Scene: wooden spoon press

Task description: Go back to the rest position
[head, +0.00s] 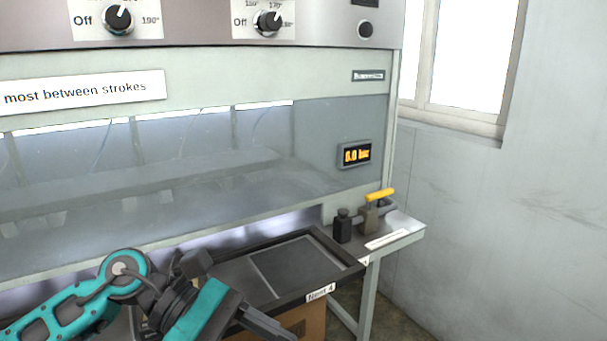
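My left arm comes in from the lower left, in teal and black. Its gripper (265,324) is at the bottom edge, in front of the press and beside the near side of a black tray (345,281). Only one dark finger shows clearly, and the rest is cut off by the frame, so I cannot tell if it is open or shut. No held object shows at it. My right gripper is not in view.
The grey press (230,75) with dials and a pressure display (357,154) fills the back. A side shelf (408,236) carries a yellow-handled valve (380,196) and a black fitting (342,226). A cardboard box (305,322) is below the tray. The wall (480,230) at right is bare.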

